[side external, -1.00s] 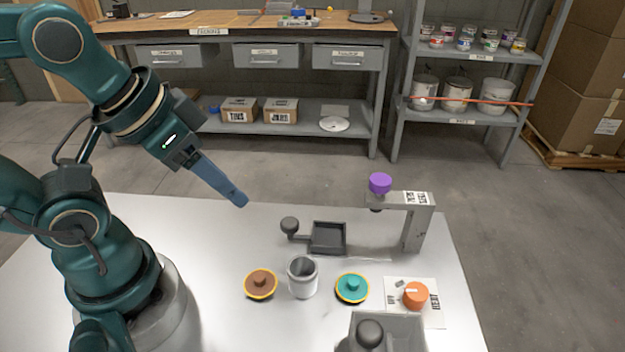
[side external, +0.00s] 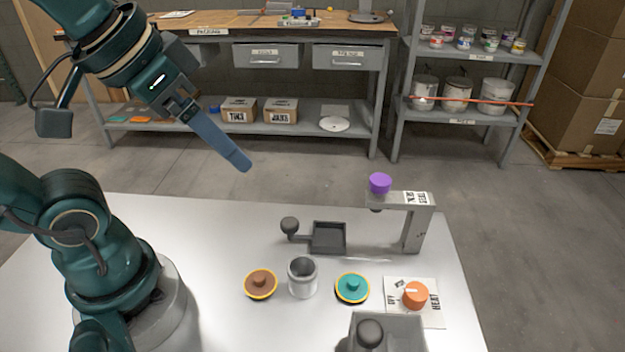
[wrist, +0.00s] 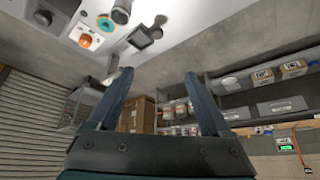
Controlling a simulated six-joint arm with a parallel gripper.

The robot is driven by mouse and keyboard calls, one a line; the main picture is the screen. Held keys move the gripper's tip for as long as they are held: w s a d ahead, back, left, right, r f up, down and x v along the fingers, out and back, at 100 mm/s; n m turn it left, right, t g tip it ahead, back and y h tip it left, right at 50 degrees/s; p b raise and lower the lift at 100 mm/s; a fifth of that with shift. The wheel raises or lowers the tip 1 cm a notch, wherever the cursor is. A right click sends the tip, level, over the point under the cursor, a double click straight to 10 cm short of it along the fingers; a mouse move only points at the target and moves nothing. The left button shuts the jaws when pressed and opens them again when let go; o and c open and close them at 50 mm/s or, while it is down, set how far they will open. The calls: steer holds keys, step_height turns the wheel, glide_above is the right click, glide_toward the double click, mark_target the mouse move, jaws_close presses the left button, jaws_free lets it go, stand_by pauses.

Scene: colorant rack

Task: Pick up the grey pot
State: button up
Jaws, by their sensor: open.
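The grey pot (side external: 302,280) stands upright and open-topped on the white table, between a brown lid-like disc (side external: 261,284) and a teal one (side external: 352,288). In the wrist view the pot (wrist: 121,12) shows small at the top edge. My gripper (side external: 243,165) is high above the table's far edge, up and left of the pot and well apart from it. In the wrist view my gripper (wrist: 157,78) has its two fingers spread with nothing between them.
Behind the pot is a dark tray (side external: 328,237) with a knobbed handle. A grey stand (side external: 418,225) with a purple knob (side external: 380,183) rises to the right. An orange dial (side external: 415,295) and a grey box (side external: 400,328) are at front right.

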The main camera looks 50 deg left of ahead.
steer(key=w+a+r+t+y, duration=0.4)
steer(key=w+a+r+t, duration=0.2)
steer(key=w+a, duration=0.4)
steer(key=w+d+r+m+t, duration=0.2)
steer(key=w+r+t, duration=0.1)
steer(key=w, duration=0.3)
steer(key=m+g+h, duration=1.1)
steer(key=m+h, duration=0.2)
steer(key=h, duration=0.4)
glide_above(313, 279)
steer(key=a, duration=0.6)
step_height(313, 279, down, 9)
steer(key=shift+h, duration=0.3)
steer(key=f, duration=0.6)
steer(key=s+f, duration=0.1)
steer(key=f, duration=1)
steer(key=shift+s+d+f, duration=0.1)
steer(key=shift+s+f, duration=0.05)
steer(key=shift+f, duration=0.25)
steer(key=shift+d+f, duration=0.3)
steer(key=shift+d, duration=0.05)
steer(key=shift+g, duration=0.3)
steer(key=shift+x, duration=2.2)
